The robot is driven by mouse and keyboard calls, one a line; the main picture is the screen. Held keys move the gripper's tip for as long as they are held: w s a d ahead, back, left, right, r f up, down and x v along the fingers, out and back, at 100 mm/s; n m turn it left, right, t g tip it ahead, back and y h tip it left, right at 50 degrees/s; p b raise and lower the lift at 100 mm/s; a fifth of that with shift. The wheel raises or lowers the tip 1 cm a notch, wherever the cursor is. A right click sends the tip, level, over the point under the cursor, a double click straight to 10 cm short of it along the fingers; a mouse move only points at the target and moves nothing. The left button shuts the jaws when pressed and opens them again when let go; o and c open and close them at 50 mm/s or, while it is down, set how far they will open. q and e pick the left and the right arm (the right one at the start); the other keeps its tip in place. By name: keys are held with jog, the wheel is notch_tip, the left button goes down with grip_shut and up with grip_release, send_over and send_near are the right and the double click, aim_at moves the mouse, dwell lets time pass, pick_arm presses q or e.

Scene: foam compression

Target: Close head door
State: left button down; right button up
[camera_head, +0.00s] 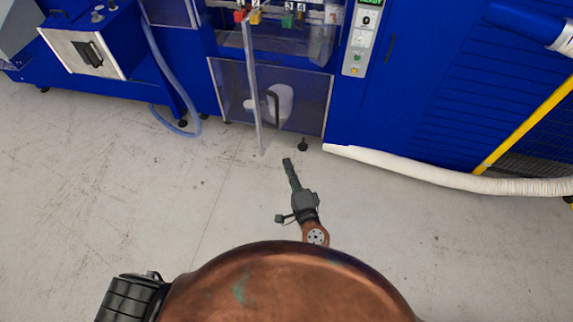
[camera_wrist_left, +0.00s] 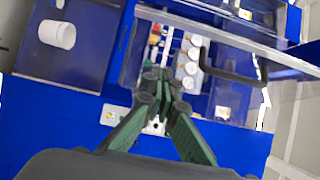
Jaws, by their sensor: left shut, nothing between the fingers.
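The head door (camera_head: 252,90) is a clear panel with a pale frame, standing open and swung out from the blue machine (camera_head: 345,110). A black handle (camera_head: 273,106) shows beside its edge. In the left wrist view, a clear framed panel with a black handle (camera_wrist_left: 225,72) crosses the upper right; I take it for the same door. My left gripper (camera_head: 288,163) is shut and empty, in front of the machine and to the right of the door's outer edge, apparently apart from it. Its closed fingers (camera_wrist_left: 160,88) also show in the wrist view. My right gripper is not in view.
A control panel (camera_head: 361,38) with a green display is right of the opening. A white container (camera_head: 281,101) shows behind the clear lower panel. A white hose (camera_head: 430,175) runs along the floor at right, and a blue hose (camera_head: 163,70) hangs at left. Bare floor (camera_head: 120,190) lies in front.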

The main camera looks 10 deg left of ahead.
aim_at(268, 137)
pick_arm(q)
jog(key=p+x, duration=0.1)
jog(key=x, duration=0.2)
jog(key=a+x, duration=0.1)
jog(key=x, duration=0.2)
jog(key=s+p+x, duration=0.1)
jog(key=x, duration=0.2)
jog(key=shift+a+p, duration=0.3)
jog(key=shift+p, duration=0.05)
jog(key=shift+w+a+f, duration=0.1)
jog(key=shift+a+f, duration=0.05)
jog(key=shift+a, duration=0.45)
